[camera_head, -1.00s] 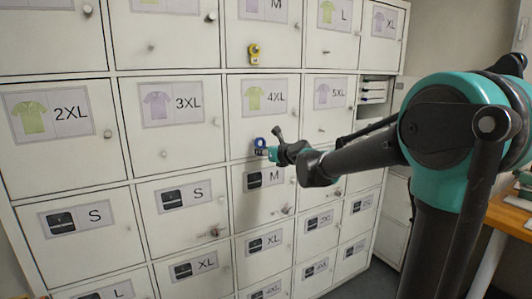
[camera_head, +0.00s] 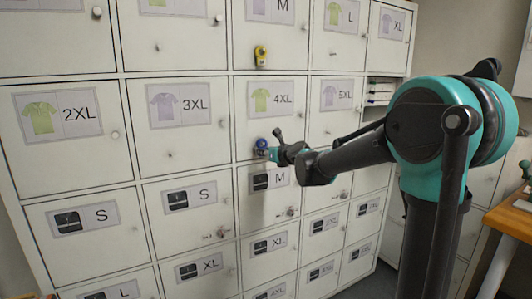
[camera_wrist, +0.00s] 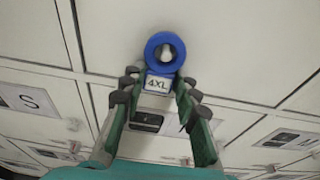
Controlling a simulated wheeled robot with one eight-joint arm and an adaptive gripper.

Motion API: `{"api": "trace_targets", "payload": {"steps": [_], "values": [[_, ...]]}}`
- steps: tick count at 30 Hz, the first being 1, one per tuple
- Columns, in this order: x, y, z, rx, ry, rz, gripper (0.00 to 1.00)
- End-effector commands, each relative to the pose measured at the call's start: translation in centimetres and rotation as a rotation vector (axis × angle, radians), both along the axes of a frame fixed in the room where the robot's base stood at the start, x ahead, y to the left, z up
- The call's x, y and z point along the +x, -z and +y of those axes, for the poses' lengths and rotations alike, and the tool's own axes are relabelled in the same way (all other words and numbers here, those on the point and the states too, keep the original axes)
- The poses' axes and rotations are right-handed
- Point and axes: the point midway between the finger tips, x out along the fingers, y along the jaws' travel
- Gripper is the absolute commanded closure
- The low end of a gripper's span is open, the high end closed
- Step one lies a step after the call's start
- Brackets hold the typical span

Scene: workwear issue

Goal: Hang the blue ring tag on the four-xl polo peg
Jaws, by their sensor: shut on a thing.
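My gripper (camera_wrist: 160,98) is shut on the blue ring tag (camera_wrist: 151,46), holding it by its lower plate, which reads 4XL. In the wrist view the blue ring stands upright in front of a pale door, and a light round peg end (camera_wrist: 168,52) shows inside the ring's hole. I cannot tell how deep the peg sits in the ring. In the head view the tag (camera_head: 262,143) is at the lower left part of the 4XL polo door (camera_head: 285,128), which has a green shirt label. My gripper (camera_head: 272,153) is just below and right of the ring.
A yellow tag (camera_head: 261,56) hangs on the M door above. The 3XL door (camera_head: 196,133) is to the left and the 5XL door (camera_head: 335,120) to the right, with small knobs. An open compartment with shelves (camera_head: 380,92) is further right, beyond my arm.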

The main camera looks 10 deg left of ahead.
Motion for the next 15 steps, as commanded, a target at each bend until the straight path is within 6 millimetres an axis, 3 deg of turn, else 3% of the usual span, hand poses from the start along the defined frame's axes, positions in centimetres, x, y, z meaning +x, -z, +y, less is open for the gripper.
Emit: {"api": "trace_targets", "payload": {"steps": [13, 14, 15], "values": [[-0.02, 0.0, -0.01, 0.0, 0.0, 0.0, 0.85], [-0.02, 0.0, -0.01, 0.0, 0.0, 0.0, 0.68], [-0.02, 0.0, -0.01, 0.0, 0.0, 0.0, 0.63]]}}
